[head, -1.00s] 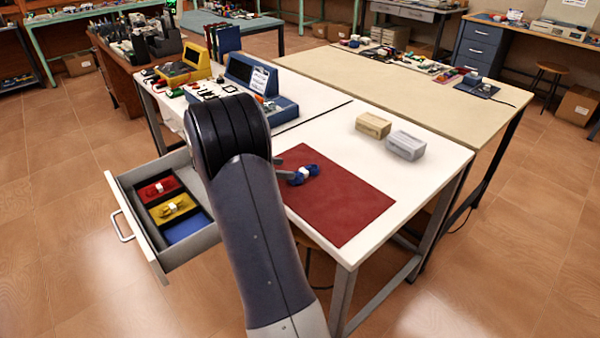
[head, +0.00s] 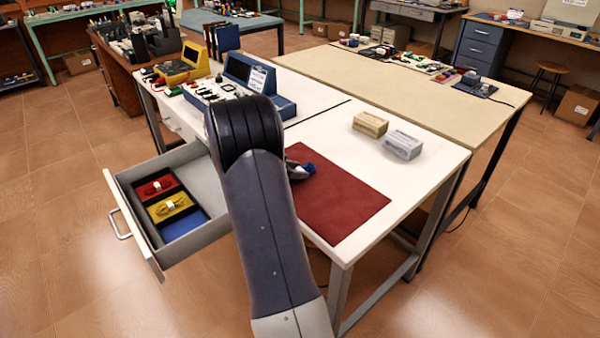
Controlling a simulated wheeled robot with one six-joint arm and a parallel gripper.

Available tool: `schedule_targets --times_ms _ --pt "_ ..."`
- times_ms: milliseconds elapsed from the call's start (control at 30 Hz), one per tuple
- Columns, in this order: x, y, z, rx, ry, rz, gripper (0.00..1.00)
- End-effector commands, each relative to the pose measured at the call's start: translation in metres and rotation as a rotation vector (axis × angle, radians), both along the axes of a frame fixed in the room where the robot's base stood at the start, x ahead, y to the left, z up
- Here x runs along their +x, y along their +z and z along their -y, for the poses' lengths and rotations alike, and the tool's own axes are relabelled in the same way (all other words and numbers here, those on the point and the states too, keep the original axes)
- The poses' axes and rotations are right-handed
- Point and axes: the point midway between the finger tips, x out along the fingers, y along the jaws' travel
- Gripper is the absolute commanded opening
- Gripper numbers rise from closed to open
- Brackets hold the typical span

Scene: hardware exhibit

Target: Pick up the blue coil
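The blue coil (head: 308,168) lies at the upper left part of the red mat (head: 345,205) on the white table. Only a small blue part of it shows. The rest is hidden behind my gripper (head: 299,173) and arm.
An open drawer (head: 117,205) at the left holds a red coil (head: 158,187), a yellow coil (head: 171,205) and a bare blue compartment (head: 184,225). A tan box (head: 370,124) and a grey box (head: 403,145) stand behind the mat. Blue equipment (head: 281,107) stands at the back left.

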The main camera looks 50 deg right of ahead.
Motion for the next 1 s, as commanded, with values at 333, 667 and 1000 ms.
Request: schedule_targets --times_ms 333,667,1000 --pt "0.0 0.0 0.0 0.0 0.0 0.0 0.08" --pt "0.0 0.003 0.0 0.0 0.0 0.001 0.03" --pt "0.001 0.063 0.0 -0.002 0.0 0.006 0.03"
